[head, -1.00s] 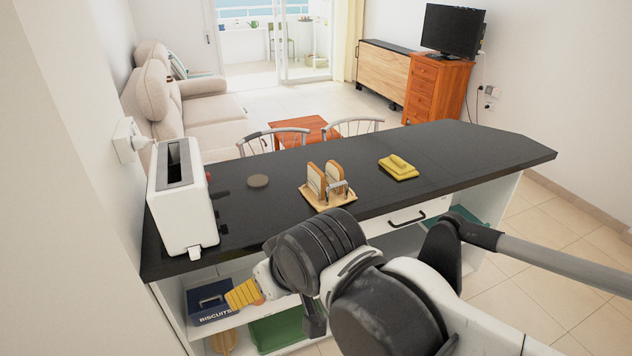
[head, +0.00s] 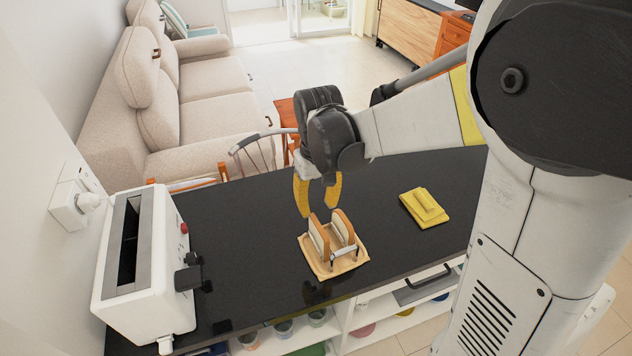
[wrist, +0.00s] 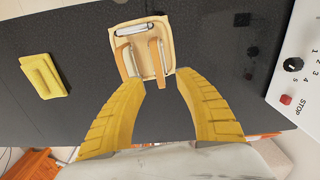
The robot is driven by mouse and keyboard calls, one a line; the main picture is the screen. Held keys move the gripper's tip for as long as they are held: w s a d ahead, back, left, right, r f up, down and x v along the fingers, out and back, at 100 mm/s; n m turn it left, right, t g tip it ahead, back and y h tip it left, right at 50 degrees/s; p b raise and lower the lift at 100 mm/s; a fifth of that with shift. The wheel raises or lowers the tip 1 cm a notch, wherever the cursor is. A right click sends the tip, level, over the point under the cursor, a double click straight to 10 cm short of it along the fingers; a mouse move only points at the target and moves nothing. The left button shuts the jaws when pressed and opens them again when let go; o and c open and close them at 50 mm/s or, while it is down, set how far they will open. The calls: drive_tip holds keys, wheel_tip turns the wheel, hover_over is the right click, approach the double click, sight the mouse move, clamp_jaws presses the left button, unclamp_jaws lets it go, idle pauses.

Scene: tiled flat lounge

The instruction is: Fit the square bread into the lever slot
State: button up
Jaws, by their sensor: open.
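Two bread slices stand upright in a small rack on a wooden tray (head: 352,264): a left slice (head: 318,237) and a right slice (head: 343,228). I cannot tell which is the square one. My gripper (head: 317,208) points down, open, its yellow fingers just above the far side of the slices. In the wrist view the slices (wrist: 124,58) stand just beyond the open fingertips (wrist: 160,80), nothing held between them. The white toaster (head: 152,318) stands at the left with a long dark slot (head: 128,240); a black lever (head: 187,278) is on its right side.
A yellow folded item (head: 425,208) lies on the dark counter (head: 235,220) right of the tray. A wall socket with plug (head: 78,200) is behind the toaster. Counter between toaster and tray is clear. A chair (head: 262,150) and a sofa (head: 185,95) stand beyond.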

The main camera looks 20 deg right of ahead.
sight(319, 226)
drive_tip(key=f, duration=0.1)
drive_tip(key=f+b, duration=0.1)
drive_tip(key=f, duration=0.3)
drive_tip(key=shift+s+a+f+b, duration=0.1)
drive_tip(key=shift+s+a+b, duration=0.05)
drive_tip(key=shift+s+b, duration=0.15)
drive_tip(key=f, duration=0.1)
drive_tip(key=f+b, duration=0.1)
drive_tip(key=f, duration=0.1)
drive_tip(key=f+b, duration=0.1)
drive_tip(key=f, duration=0.1)
drive_tip(key=shift+w+d+f, duration=0.2)
drive_tip(key=shift+w+d, duration=0.2)
clamp_jaws()
